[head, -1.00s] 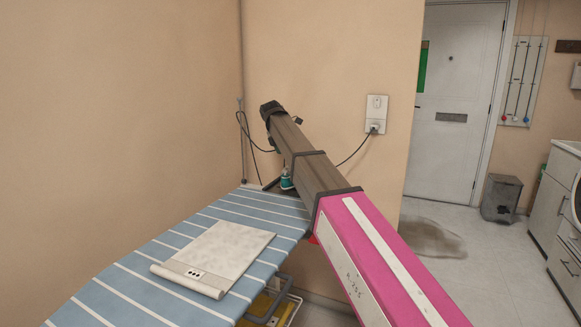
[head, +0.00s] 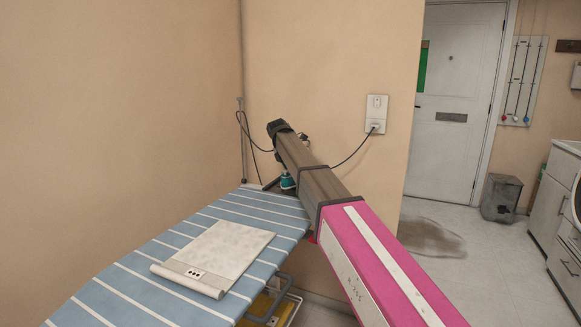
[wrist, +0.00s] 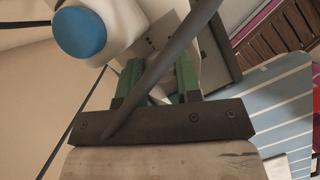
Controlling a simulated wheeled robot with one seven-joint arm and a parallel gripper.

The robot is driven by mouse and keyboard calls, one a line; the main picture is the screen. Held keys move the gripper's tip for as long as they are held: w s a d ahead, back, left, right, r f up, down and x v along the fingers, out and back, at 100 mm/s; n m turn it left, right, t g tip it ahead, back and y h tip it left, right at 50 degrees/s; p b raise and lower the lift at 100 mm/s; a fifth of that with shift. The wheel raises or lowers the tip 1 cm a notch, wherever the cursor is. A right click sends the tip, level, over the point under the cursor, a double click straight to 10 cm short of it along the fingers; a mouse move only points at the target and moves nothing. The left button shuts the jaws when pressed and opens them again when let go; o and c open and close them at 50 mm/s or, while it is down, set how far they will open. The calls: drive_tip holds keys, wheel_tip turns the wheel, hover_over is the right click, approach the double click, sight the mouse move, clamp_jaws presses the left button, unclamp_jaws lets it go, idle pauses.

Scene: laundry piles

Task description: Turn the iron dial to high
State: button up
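In the wrist view my gripper (wrist: 158,72) has two green fingers standing apart, with a pale surface visible between and beyond them. A white rounded body with a blue round cap (wrist: 80,33) is close by at the upper left, apart from the fingers. It looks like part of the iron, but I see no dial markings. A thick dark cord (wrist: 165,65) crosses in front of the fingers. In the head view a small teal part (head: 287,181) shows under my arm at the board's far end. My arm hides most of the iron and my fingertips there.
A wall socket (head: 376,114) holds a plug with a cord running behind my arm. A grey bin (head: 501,198) stands by the door; the floor before it is open.

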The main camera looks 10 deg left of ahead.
drive_tip(key=shift+m, duration=0.3)
drive_tip(key=shift+c, duration=0.3)
drive_tip(key=shift+w+m+h, duration=0.1)
drive_tip(key=shift+m+h, duration=0.3)
drive_tip(key=shift+m, duration=0.5)
drive_tip(key=shift+m+g+h, duration=0.3)
drive_tip(key=shift+m+g, duration=0.6)
drive_tip(key=shift+m, duration=0.9)
drive_tip(key=o, duration=0.9)
drive_tip(key=shift+o, duration=0.2)
